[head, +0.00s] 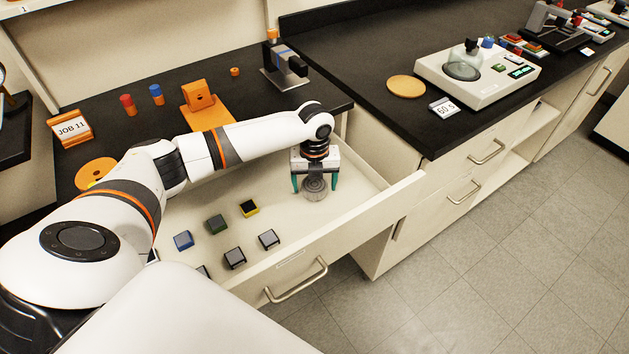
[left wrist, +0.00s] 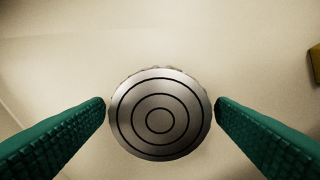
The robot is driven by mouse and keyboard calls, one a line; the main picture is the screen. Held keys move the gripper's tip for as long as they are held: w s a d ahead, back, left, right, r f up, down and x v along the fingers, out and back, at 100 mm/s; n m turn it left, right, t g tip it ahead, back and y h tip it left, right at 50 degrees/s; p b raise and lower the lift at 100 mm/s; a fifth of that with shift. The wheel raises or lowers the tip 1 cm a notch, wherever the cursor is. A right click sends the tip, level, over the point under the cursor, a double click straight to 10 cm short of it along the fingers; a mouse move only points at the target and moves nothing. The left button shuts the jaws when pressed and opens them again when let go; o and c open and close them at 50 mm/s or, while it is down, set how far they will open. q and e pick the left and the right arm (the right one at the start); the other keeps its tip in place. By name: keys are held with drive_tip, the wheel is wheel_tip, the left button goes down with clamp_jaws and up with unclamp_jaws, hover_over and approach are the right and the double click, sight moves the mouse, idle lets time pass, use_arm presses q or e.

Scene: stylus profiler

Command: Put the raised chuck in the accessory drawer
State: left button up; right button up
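The chuck (head: 315,188) is a grey metal disc on a stepped round body, inside the open accessory drawer (head: 350,236). It appears to stand upright on the drawer floor, towards the drawer's right end. In the left wrist view its top face (left wrist: 159,118) shows dark concentric rings. My left gripper (head: 315,182) points down over the chuck with one teal finger on either side. The fingers (left wrist: 160,104) are open, with a narrow gap between each and the chuck. My right gripper is not in view.
Several small square blocks (head: 217,224) lie in the drawer, left of the chuck. The dark counter behind holds an orange stand (head: 206,107), a job card (head: 72,129) and a black fixture (head: 285,68). A white instrument (head: 478,75) stands on the right counter.

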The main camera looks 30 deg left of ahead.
sight(315, 184)
use_arm(q)
wheel_tip(315, 184, up, 12)
drive_tip(key=shift+r, duration=0.2)
idle(0.4)
